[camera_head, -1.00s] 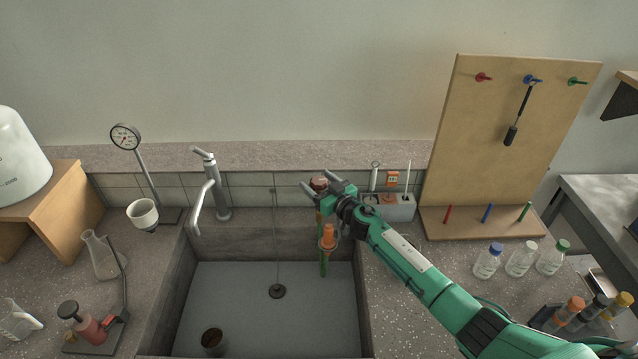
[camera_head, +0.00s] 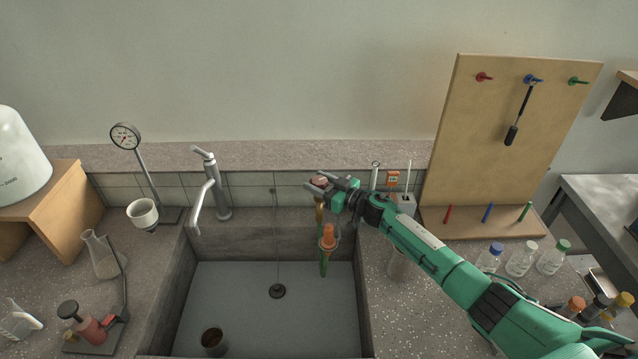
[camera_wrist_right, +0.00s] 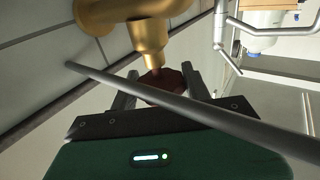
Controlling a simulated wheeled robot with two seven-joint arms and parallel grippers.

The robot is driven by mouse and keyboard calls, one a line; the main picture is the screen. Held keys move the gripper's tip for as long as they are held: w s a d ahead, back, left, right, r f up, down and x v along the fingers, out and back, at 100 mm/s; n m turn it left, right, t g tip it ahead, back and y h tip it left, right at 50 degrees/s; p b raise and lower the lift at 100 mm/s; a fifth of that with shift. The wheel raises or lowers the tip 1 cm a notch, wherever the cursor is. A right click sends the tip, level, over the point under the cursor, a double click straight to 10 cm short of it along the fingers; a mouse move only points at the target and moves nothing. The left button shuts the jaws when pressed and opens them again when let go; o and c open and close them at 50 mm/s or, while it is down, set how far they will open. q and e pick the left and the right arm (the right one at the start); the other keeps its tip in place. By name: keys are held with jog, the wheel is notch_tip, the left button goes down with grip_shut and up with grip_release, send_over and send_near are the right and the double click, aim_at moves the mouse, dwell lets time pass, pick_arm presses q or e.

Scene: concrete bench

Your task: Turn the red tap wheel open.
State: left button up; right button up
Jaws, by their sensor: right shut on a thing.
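The red tap wheel (camera_head: 320,181) sits on top of a brass tap (camera_head: 319,203) at the sink's back right corner. My right gripper (camera_head: 317,186) reaches in from the right and is shut on the wheel, which partly hides it. In the right wrist view the dark red wheel (camera_wrist_right: 168,83) lies between the two dark fingers (camera_wrist_right: 158,78), next to the brass tap body (camera_wrist_right: 148,38). An orange fitting with a green hose (camera_head: 326,240) hangs below the tap. My left gripper is not in view.
A grey sink (camera_head: 240,310) lies below, with a chrome faucet (camera_head: 217,190) at its back left. A white holder (camera_head: 405,204) stands right of the wheel. A metal can (camera_head: 398,264) stands under my right arm. A dark rod (camera_wrist_right: 190,110) crosses the wrist view.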

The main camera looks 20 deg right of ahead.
aim_at(319, 180)
jog(key=n+g+y+b, duration=0.1)
jog(key=n+g+y, duration=0.1)
jog(key=shift+d+f+y, duration=0.1)
jog(key=shift+f+y, duration=0.05)
jog(key=shift+y, duration=0.15)
jog(key=shift+n+g+y+b, duration=0.7)
jog(key=shift+n+g+b, duration=0.2)
jog(key=shift+g+b, duration=0.25)
jog(key=o, duration=0.9)
notch_tip(319, 180, up, 20)
jog(key=shift+r+b, duration=0.15)
jog(key=shift+b, duration=0.35)
